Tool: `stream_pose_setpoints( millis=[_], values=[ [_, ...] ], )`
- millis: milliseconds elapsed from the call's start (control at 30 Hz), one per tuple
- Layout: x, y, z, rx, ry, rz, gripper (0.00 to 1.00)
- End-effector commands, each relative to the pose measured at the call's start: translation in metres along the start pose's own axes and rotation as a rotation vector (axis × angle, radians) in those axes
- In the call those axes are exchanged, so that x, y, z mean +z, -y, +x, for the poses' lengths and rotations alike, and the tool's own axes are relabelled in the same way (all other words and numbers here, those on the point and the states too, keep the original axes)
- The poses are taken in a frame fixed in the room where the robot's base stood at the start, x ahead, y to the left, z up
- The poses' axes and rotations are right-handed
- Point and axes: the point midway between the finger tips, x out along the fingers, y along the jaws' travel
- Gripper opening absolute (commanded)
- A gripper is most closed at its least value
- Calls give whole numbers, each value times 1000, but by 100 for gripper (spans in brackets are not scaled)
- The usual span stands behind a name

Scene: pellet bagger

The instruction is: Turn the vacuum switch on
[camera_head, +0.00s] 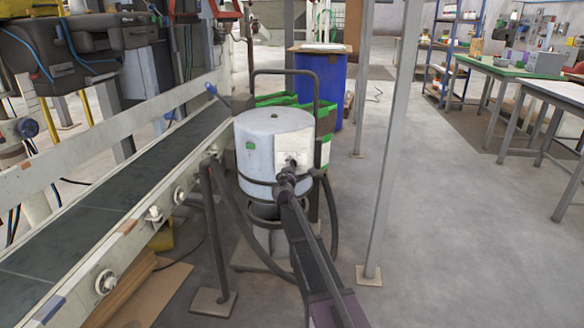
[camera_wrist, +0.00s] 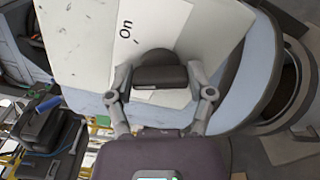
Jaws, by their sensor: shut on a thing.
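The vacuum (camera_head: 262,135) is a pale blue-white drum on a dark stand, in the middle of the head view. Its white switch panel (camera_head: 287,147) faces my arm. In the wrist view the panel (camera_wrist: 75,45) fills the upper part and carries the word "On" (camera_wrist: 125,28) above and left of the switch. The switch (camera_wrist: 158,60) is a dark, rounded knob. My gripper (camera_wrist: 160,82) has one grey finger on each side of the knob and is shut on it. In the head view my gripper (camera_head: 287,178) reaches the panel and hides much of the knob.
A conveyor (camera_head: 110,215) runs along the left. A dark hose (camera_head: 334,215) hangs by the vacuum's right side. A blue barrel (camera_head: 320,80) and green crates stand behind. A grey post (camera_head: 394,150) stands to the right, with open floor beyond it.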

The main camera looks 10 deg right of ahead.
Motion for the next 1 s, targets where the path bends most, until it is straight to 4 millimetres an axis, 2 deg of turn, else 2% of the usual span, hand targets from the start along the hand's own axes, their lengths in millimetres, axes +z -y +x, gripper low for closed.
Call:
stream_pose_setpoints(
  millis=[700,1000],
  values=[
    [-1,1,2,0,0,627,21],
    [-1,1,3,1,0,839,21]
  ],
)
